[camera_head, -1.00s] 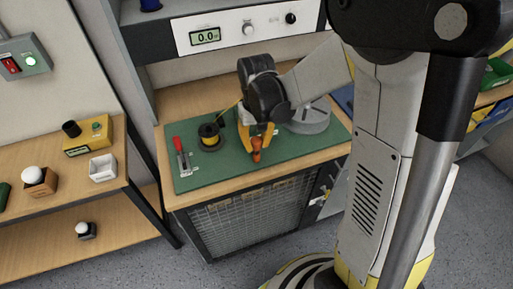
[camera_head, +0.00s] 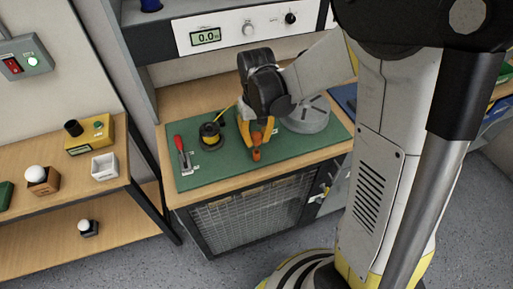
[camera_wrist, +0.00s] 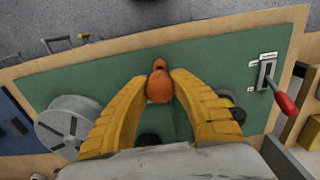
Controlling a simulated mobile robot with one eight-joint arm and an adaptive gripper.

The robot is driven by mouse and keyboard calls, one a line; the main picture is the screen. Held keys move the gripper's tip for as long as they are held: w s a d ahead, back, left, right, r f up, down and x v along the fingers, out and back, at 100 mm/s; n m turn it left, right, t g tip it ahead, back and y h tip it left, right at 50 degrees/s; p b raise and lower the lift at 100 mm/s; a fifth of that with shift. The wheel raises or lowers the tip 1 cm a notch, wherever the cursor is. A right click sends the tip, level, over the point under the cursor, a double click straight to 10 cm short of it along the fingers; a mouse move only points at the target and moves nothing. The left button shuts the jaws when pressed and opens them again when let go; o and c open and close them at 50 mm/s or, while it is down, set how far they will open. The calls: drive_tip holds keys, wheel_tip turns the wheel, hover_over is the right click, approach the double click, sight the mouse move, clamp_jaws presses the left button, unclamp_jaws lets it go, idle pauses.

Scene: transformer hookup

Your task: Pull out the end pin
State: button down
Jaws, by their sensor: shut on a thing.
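An orange, rounded piece (camera_wrist: 159,90), which I take to be the end pin, sits between the yellow fingertips of my gripper (camera_wrist: 159,80). The gripper is shut on it. A smaller orange knob shows just beyond it in the wrist view. In the head view the orange piece (camera_head: 257,154) shows below my gripper (camera_head: 257,143), near the front edge of the green mat (camera_head: 220,172). What lies under the piece is hidden, so I cannot tell whether it is seated or free.
A black spool with yellow wire (camera_head: 210,134) and a red-handled lever (camera_head: 180,148) are left of my gripper. A grey slotted disc (camera_head: 307,115) is close on the right. The panel with a 0.0 display (camera_head: 207,37) stands behind. The mat's front left is clear.

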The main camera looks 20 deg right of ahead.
drive_tip(key=shift+r, duration=0.1)
drive_tip(key=shift+r+p, duration=1.9)
drive_tip(key=shift+r, duration=0.55)
